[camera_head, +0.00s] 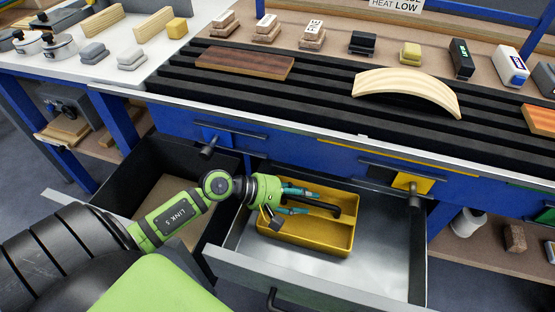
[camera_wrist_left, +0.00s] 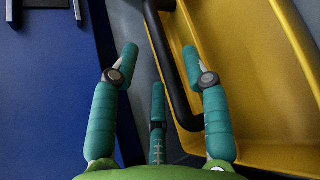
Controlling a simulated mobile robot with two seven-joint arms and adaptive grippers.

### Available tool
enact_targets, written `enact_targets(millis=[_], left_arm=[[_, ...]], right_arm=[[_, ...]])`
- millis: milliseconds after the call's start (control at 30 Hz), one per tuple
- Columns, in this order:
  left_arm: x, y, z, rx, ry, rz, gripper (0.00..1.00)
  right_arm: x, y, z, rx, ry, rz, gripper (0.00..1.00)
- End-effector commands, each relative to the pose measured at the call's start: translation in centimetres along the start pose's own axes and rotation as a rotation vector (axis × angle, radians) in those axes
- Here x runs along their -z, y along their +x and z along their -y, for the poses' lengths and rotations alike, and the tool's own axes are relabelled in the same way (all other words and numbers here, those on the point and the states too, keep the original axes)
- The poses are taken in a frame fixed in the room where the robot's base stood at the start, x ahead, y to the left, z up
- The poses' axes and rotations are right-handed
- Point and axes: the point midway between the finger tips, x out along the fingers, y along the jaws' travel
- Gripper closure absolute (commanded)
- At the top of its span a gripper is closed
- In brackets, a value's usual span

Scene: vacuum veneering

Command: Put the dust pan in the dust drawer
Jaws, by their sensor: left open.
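The yellow dust pan (camera_head: 333,238) with its black handle (camera_head: 335,207) lies inside the open grey metal dust drawer (camera_head: 385,268), toward its left and back. My left gripper (camera_head: 308,201) is open over the pan's left part, beside the handle. In the left wrist view the black handle (camera_wrist_left: 176,80) runs between the spread teal fingers of the gripper (camera_wrist_left: 160,62). The yellow pan wall (camera_wrist_left: 240,90) is at the right. I cannot tell whether a finger touches the handle. My right gripper is not in view.
Another open drawer (camera_head: 125,177) with dark walls is to the left. The blue bench front (camera_head: 300,150) rises behind the drawer. Above it are a ribbed black bed (camera_head: 330,100), a curved wooden piece (camera_head: 405,88) and a dark board (camera_head: 237,62). The drawer's right floor is clear.

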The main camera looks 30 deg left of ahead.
Motion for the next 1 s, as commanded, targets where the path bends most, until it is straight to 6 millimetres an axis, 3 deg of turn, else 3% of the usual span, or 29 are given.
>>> enact_targets(millis=[133,300,500,1000], left_arm=[[0.2,-3.5,0.3,0.007,0.003,-0.004,0.53],[0.1,-7.0,0.3,0.005,-0.001,-0.003,0.53],[0.1,-9.6,0.1,0.002,-0.001,-0.001,0.53],[0.0,-10.6,0.0,0.001,0.001,0.000,0.53]], right_arm=[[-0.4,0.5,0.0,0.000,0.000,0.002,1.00],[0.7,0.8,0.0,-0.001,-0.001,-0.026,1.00],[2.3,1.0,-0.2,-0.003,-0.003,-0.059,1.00],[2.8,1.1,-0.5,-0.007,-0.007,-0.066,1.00]])
